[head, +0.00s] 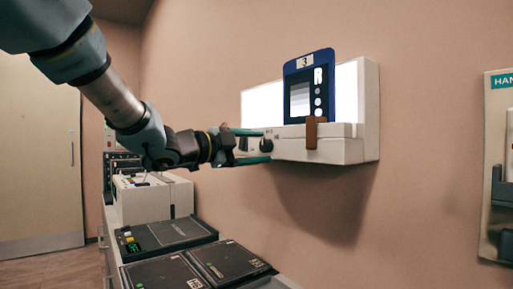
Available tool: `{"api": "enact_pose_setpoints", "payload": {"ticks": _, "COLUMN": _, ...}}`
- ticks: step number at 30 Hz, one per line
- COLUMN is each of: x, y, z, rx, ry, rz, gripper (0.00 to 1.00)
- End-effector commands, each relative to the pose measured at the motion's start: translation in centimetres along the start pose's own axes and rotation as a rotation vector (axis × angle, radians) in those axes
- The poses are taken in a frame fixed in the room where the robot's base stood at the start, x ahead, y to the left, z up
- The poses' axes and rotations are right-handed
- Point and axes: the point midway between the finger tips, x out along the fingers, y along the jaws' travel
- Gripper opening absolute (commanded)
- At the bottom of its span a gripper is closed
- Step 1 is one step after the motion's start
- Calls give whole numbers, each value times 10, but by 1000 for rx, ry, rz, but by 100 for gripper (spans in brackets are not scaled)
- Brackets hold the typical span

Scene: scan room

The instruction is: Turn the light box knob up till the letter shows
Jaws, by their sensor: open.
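The light box (370,110) is mounted on the wall, with a bright white lit panel (262,104). The dark round knob (266,146) is on the left of the lower front ledge. My gripper (264,147) is open, with green fingers above and below the knob. I cannot tell whether they touch it.
A brown tab (311,132) hangs over the ledge right of the knob. Below are dark flat cases (165,236) and a white device (150,198) on a cabinet. A wall holder (500,165) is at the far right. The wall between is clear.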

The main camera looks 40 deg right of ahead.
Motion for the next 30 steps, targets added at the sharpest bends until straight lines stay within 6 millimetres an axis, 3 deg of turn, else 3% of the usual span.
{"api": "enact_pose_setpoints", "payload": {"ticks": 8, "x": -7, "y": 0, "z": 0, "rx": 1, "ry": 0, "rz": -1, "gripper": 72}}
{"api": "enact_pose_setpoints", "payload": {"ticks": 21, "x": -86, "y": 0, "z": 1, "rx": 0, "ry": -3, "rz": -2, "gripper": 72}}
{"api": "enact_pose_setpoints", "payload": {"ticks": 30, "x": -108, "y": 0, "z": 0, "rx": -1, "ry": 0, "rz": 0, "gripper": 72}}
